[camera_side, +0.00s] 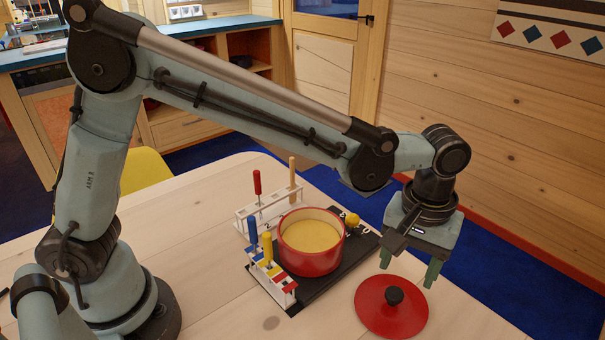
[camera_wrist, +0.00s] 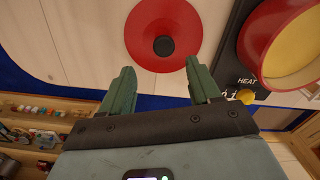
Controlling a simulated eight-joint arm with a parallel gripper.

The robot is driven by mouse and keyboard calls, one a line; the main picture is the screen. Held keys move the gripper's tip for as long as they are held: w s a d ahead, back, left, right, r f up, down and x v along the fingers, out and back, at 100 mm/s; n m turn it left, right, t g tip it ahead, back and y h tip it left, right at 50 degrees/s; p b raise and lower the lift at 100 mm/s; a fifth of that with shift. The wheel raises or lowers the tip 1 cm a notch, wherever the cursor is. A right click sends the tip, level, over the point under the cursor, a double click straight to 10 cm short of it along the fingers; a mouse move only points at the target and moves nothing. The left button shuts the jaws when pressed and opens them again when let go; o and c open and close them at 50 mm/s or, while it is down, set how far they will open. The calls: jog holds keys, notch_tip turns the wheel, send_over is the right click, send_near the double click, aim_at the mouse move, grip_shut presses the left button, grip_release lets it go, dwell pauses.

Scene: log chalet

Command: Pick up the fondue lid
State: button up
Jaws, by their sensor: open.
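The fondue lid (camera_side: 377,311) is a red disc with a black knob (camera_side: 394,295) on top. It lies flat on the pale wooden table, to the right of the fondue pot. In the wrist view the lid (camera_wrist: 180,22) lies ahead of the fingertips, near the top middle, with its black knob (camera_wrist: 163,45) facing the camera. My gripper (camera_side: 408,272) hangs above the lid with its two green fingers pointing down, apart from it. In the wrist view my gripper (camera_wrist: 158,68) shows its fingers spread wide with nothing between them.
The red pot (camera_side: 312,262) of yellow fondue stands on a black heater base (camera_side: 352,262) with a yellow knob (camera_side: 352,219). White racks with coloured forks (camera_side: 270,285) stand left of it, another (camera_side: 243,215) behind. The table (camera_side: 200,260) is clear left of these and around the lid.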

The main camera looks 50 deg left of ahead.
aim_at(396, 291)
jog(key=shift+s+a+f, duration=0.1)
jog(key=shift+a+f, duration=0.05)
jog(key=shift+f, duration=1.35)
jog(key=shift+s+a+f, duration=0.1)
jog(key=shift+a+f, duration=0.05)
jog(key=shift+f, duration=1.35)
jog(key=shift+c, duration=0.3)
grip_shut()
jog(key=shift+r, duration=0.1)
